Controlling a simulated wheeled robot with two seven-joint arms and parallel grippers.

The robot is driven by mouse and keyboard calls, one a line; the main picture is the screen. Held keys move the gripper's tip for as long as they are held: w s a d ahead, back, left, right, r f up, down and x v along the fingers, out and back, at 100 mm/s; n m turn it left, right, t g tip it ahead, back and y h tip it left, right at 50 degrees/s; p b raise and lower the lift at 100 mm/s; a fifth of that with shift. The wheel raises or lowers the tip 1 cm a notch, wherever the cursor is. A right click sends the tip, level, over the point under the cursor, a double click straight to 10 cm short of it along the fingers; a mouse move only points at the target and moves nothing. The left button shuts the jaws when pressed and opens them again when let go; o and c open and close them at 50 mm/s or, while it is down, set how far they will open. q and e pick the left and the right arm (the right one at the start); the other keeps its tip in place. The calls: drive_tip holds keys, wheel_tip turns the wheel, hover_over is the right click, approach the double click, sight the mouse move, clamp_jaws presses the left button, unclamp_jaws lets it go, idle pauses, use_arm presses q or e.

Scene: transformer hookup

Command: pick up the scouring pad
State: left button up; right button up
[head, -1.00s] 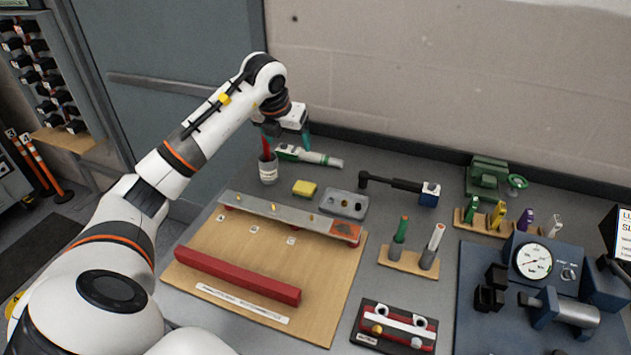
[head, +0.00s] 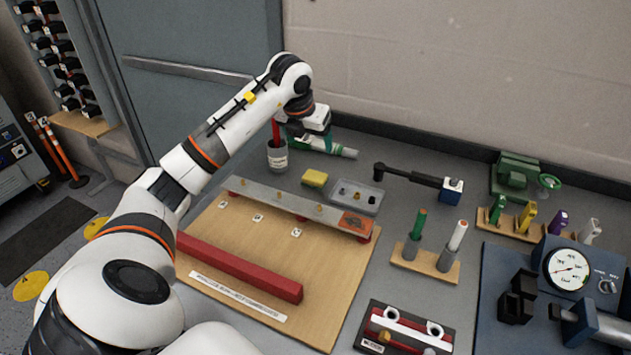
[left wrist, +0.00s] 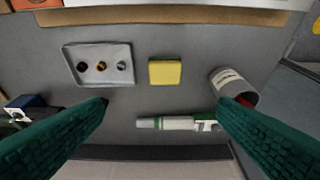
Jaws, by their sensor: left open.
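The scouring pad (head: 314,178) is a small yellow block with a darker green layer, lying flat on the grey bench. In the left wrist view the scouring pad (left wrist: 165,72) is near the middle, slightly above the gap between the fingertips. My left gripper (head: 306,135) hangs above the back of the bench, behind the pad and apart from it. In the left wrist view its green fingers (left wrist: 160,104) are wide open with nothing between them. My right gripper is not in view.
A grey tray (head: 357,196) with small parts sits close on the right. A wooden board (head: 250,235) with a metal bar is in front.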

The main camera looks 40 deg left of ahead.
use_arm(q)
wheel_tip(320, 180, down, 3)
drive_tip(key=b, duration=0.2)
drive_tip(key=p, duration=0.1)
hover_over(315, 175)
drive_tip(key=s+d, duration=0.2)
drive_tip(key=f, duration=0.6)
drive_tip(key=shift+s+a+f, duration=0.15)
drive_tip(key=shift+s+a, duration=0.05)
drive_tip(key=shift+w+a+f+p, duration=0.15)
drive_tip(key=shift+w+f+p, duration=0.1)
drive_tip(key=shift+f+p, duration=0.25)
drive_tip(key=x, duration=0.1)
drive_tip(key=p+x, duration=0.1)
drive_tip(key=x, duration=0.1)
drive_tip(key=shift+w+a+f, duration=0.1)
drive_tip(key=shift+w+a, duration=0.05)
drive_tip(key=shift+a, duration=0.15)
drive_tip(key=shift+w+a+f, duration=0.1)
drive_tip(key=shift+w+f, duration=0.1)
drive_tip(key=shift+f, duration=0.2)
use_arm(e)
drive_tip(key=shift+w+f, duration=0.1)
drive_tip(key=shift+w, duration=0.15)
use_arm(q)
drive_tip(key=shift+c, duration=0.2)
